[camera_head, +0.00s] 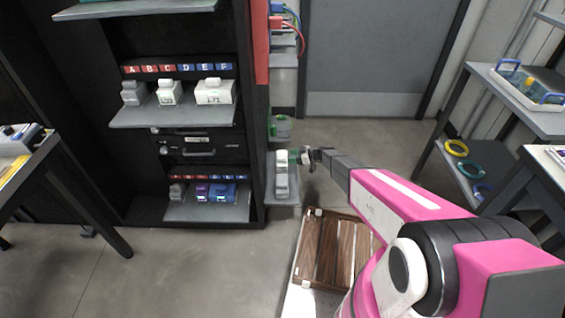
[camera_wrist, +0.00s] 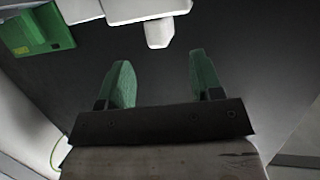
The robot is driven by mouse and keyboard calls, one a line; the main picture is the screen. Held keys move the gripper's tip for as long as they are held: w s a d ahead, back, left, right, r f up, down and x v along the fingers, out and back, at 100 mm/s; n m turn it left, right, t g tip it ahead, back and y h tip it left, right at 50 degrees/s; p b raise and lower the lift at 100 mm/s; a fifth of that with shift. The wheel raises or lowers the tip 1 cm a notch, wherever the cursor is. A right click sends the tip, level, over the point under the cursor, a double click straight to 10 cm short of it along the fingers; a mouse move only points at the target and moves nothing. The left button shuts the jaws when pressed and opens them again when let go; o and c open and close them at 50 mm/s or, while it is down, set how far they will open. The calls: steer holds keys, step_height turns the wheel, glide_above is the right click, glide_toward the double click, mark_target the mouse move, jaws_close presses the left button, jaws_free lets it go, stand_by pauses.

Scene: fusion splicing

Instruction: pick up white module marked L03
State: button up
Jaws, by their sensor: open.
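A white module (camera_head: 282,178) stands on a small grey side shelf at the right of the black rack. A white body with a rounded knob, likely the same module, shows at the top of the wrist view (camera_wrist: 158,33). No L03 marking is readable on it. My gripper (camera_wrist: 160,75) has its two green fingers apart with nothing between them. The knob lies just beyond the fingertips, near the middle of the gap, apart from them. In the head view my gripper (camera_head: 300,156) is close to the right side of this module, and its fingers are small there.
Two other white modules (camera_head: 168,93) (camera_head: 214,92) sit on the upper rack shelf (camera_head: 150,116), labels unclear. A green block (camera_wrist: 38,30) is at the wrist view's upper left; a green item (camera_head: 281,127) stands behind the side module. A wooden crate (camera_head: 318,240) lies below my arm.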

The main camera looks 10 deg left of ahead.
mark_target(283, 158)
steer(key=x, duration=0.5)
steer(key=shift+s+f, duration=0.1)
steer(key=shift+s, duration=0.05)
jaws_close()
